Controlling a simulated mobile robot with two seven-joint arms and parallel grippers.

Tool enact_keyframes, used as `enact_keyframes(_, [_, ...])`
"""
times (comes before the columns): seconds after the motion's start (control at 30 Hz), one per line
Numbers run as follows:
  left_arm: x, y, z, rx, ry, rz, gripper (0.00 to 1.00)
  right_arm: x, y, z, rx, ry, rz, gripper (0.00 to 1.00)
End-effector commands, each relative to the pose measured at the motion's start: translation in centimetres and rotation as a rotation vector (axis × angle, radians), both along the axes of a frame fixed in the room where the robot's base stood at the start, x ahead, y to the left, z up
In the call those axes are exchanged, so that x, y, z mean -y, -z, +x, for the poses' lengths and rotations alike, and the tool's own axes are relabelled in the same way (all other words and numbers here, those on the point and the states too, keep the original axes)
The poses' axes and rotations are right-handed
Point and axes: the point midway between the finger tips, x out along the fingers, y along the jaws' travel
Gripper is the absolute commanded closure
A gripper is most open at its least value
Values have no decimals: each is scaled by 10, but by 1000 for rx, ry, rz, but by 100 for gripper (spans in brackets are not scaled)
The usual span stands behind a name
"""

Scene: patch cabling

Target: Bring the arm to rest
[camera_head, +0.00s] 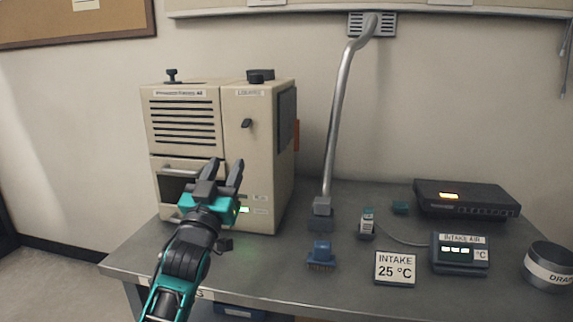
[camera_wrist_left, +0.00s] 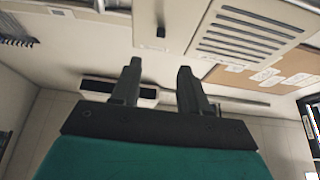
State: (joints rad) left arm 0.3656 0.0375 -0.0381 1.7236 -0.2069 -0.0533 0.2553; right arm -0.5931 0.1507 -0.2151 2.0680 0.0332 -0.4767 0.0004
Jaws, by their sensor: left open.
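My left gripper (camera_head: 226,174) is raised in front of the beige cabinet machine (camera_head: 258,150), with its two dark fingers apart and nothing between them. In the head view the fingers overlap the front of the machine; I cannot tell the exact gap to it. In the left wrist view the open fingers (camera_wrist_left: 157,85) point toward the wall and the machine's slatted vent (camera_wrist_left: 243,42) shows at the upper right. My left arm comes up from the bottom of the head view. My right gripper is not in view.
A grey pipe (camera_head: 343,110) rises to a wall vent. The table's front strip is mostly clear.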

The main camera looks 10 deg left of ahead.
Motion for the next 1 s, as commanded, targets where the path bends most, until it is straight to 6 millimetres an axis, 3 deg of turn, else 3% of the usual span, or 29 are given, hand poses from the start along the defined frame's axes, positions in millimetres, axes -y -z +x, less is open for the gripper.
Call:
enact_keyframes(0.13, [6, 52, -13, -114, 8, 16, 55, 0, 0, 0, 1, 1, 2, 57])
enact_keyframes(0.27, [16, 133, -47, -306, 28, 43, 55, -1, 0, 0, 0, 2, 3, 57])
enact_keyframes(0.4, [30, 217, -103, -532, 67, 73, 55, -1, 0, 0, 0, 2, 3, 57])
enact_keyframes(0.5, [41, 265, -147, -678, 102, 92, 55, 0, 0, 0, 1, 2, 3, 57])
enact_keyframes(0.6, [50, 300, -189, -802, 135, 105, 55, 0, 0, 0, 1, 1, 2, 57])
enact_keyframes(0.87, [71, 359, -291, -1069, 226, 127, 55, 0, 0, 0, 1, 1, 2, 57])
enact_keyframes(0.9, [68, 339, -286, -1056, 216, 129, 55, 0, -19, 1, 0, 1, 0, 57])
enact_keyframes(1.0, [64, 324, -286, -1055, 205, 131, 55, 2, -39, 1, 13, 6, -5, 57])
